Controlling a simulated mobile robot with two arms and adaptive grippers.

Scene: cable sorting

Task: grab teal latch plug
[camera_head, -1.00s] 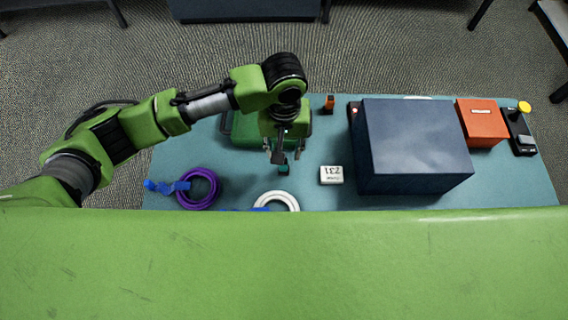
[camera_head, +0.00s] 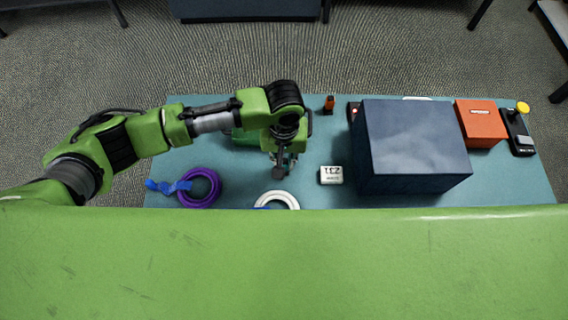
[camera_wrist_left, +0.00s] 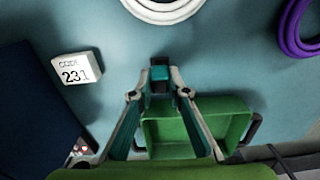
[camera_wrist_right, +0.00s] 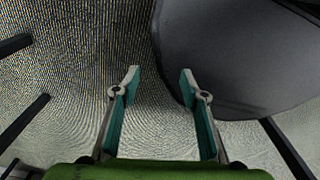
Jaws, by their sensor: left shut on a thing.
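In the left wrist view, the teal latch plug (camera_wrist_left: 160,74) sits between the fingertips of my left gripper (camera_wrist_left: 160,88). The gripper is shut on it, and a dark part of the plug shows between the fingers. In the head view, my left gripper (camera_head: 281,166) points down at the table between the green bin and the white cable coil, and its hand hides the plug there. My right gripper (camera_wrist_right: 160,80) shows only in the right wrist view. It is open and empty, over the carpet and away from the table.
A green bin (camera_wrist_left: 238,122) stands close beside my left gripper. A white coil (camera_head: 277,198), a purple coil (camera_head: 214,190) with a blue strap (camera_head: 165,187), and a white code block (camera_head: 331,175) lie around. A large dark blue box (camera_head: 413,140) and an orange box (camera_head: 481,124) stand right.

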